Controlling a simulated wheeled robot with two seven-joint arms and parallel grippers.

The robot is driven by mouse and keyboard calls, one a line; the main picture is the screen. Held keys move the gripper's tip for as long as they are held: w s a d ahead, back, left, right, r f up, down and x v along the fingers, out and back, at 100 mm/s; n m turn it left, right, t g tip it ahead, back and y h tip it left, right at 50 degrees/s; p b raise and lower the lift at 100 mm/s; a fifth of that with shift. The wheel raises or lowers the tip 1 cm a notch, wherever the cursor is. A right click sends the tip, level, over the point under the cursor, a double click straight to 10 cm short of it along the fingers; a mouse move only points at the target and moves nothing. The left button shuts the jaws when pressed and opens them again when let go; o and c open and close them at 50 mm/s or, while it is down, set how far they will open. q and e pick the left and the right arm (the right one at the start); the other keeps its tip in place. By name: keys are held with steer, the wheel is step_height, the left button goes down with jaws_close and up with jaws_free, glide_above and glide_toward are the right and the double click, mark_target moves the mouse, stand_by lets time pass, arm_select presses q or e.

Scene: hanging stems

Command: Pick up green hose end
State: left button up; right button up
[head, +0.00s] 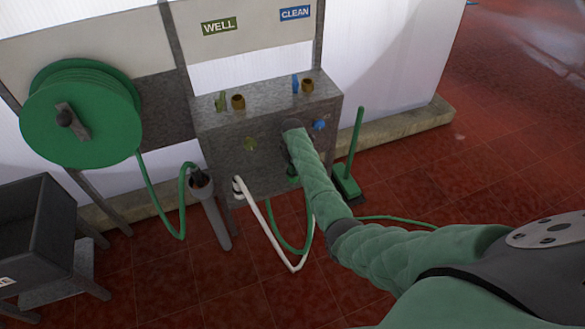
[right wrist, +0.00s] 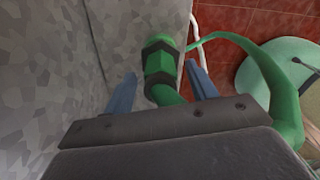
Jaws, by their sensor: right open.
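In the right wrist view, the green hose end (right wrist: 160,58) has a green body with dark hexagonal rings. It stands beside the grey speckled box face, between the two blue-grey fingers of my right gripper (right wrist: 160,72). The fingers are open, with a visible gap on each side of the fitting. In the head view, my right arm reaches to the front of the steel box and hides the fingers. My left gripper is out of view.
The steel box (head: 225,135) carries brass fittings and WELL and CLEAN labels above. A white hose (head: 270,225) loops below it. A green hose reel (head: 80,112) hangs left, and a holder (head: 201,183) stands near. A green brush (head: 347,182) stands to the right.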

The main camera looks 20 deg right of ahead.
steer(key=shift+f, duration=0.55)
steer(key=c, duration=1.1)
steer(key=shift+o, duration=0.2)
